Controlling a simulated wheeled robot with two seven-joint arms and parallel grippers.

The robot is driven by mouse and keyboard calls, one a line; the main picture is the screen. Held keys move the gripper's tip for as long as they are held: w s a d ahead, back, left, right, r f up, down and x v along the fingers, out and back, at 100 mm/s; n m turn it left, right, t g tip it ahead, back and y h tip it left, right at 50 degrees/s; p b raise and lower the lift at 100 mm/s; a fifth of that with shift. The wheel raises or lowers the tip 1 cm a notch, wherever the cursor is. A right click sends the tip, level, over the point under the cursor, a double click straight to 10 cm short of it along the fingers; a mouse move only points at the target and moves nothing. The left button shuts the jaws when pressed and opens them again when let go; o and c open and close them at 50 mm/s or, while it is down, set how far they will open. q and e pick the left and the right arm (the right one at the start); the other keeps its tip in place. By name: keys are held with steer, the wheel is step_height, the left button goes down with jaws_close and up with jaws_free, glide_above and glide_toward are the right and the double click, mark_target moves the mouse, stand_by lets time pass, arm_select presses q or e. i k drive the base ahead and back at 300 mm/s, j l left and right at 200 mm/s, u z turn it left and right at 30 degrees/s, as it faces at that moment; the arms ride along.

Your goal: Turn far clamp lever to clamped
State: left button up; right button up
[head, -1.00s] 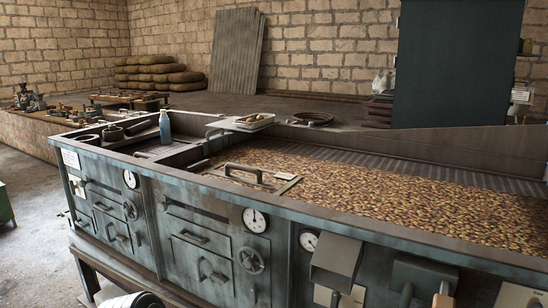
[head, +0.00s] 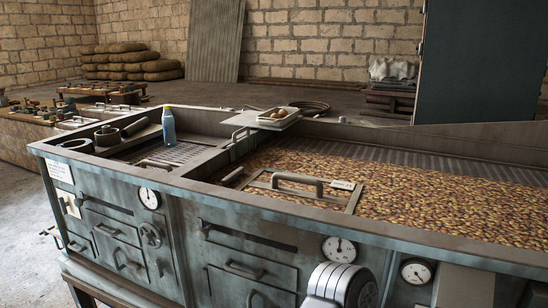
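A long steel machine (head: 120,182) with a shallow bed on top fills the middle of the head view. I cannot make out a far clamp lever for certain. Several bar handles show on its top: one on a framed lid (head: 297,181) lying over brown grains, a short one on the left part of the bed (head: 155,164), and a bent rail by the tray (head: 240,134). None is clearly marked as a clamp. Neither of my grippers is in view.
A blue bottle (head: 168,125) and dark round parts (head: 107,136) stand on the machine's left end. A small tray (head: 273,117) sits at its back edge. A bench with small parts (head: 85,108) stands at the far left. Open floor (head: 28,200) shows at left.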

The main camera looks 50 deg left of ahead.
mark_target(232, 176)
steer(key=k+j, duration=0.1)
steer(key=j, duration=0.35)
steer(key=k+j+z, duration=0.1)
steer(key=j, duration=0.35)
steer(key=k+j, duration=0.15)
steer(key=j, duration=0.25)
steer(key=k+j+z, duration=0.1)
steer(key=j, duration=0.35)
steer(key=k+j, duration=0.15)
steer(key=j, duration=0.25)
steer(key=k+j+z, duration=0.1)
steer(key=j, duration=0.35)
